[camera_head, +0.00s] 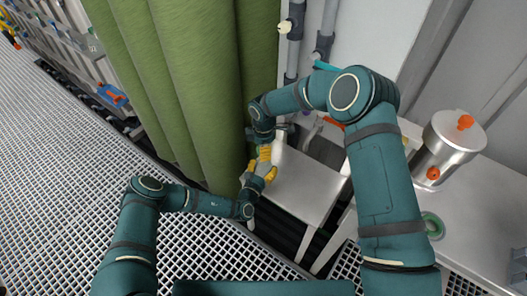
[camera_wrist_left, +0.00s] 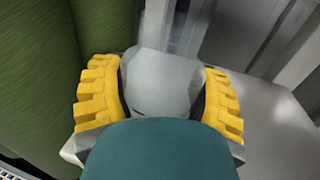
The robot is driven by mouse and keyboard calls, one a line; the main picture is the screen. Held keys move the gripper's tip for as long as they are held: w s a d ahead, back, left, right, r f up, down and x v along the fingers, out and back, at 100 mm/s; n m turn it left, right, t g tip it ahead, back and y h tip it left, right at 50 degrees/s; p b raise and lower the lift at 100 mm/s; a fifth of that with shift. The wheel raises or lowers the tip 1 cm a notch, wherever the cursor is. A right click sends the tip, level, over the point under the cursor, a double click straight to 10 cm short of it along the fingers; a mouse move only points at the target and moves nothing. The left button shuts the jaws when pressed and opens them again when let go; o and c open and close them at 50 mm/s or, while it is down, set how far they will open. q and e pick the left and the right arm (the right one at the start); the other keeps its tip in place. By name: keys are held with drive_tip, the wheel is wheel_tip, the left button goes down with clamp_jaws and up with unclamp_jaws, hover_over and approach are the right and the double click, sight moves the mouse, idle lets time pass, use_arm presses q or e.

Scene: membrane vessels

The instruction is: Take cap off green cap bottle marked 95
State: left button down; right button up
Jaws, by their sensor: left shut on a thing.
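My left gripper (camera_head: 262,169) is shut on a pale, translucent bottle (camera_wrist_left: 165,85). In the left wrist view the yellow fingers of my left gripper (camera_wrist_left: 162,70) stand on both sides of the bottle's body. My right gripper (camera_head: 265,152) comes down from above, with its yellow fingers close over the top of the bottle. A small bit of green shows beside those fingers, but I cannot tell if it is the cap. The cap and the mark 95 cannot be made out. Whether the right fingers hold anything is hidden.
Green vessels or hanging folds (camera_head: 190,80) stand close on the left. A pale bench top (camera_head: 302,185) lies right of the grippers. A steel canister (camera_head: 450,148) with orange knobs and a green ring (camera_head: 433,226) are at the right. Grey pipes (camera_head: 294,45) rise behind.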

use_arm(q)
unclamp_jaws()
drive_tip(key=shift+s, duration=0.1)
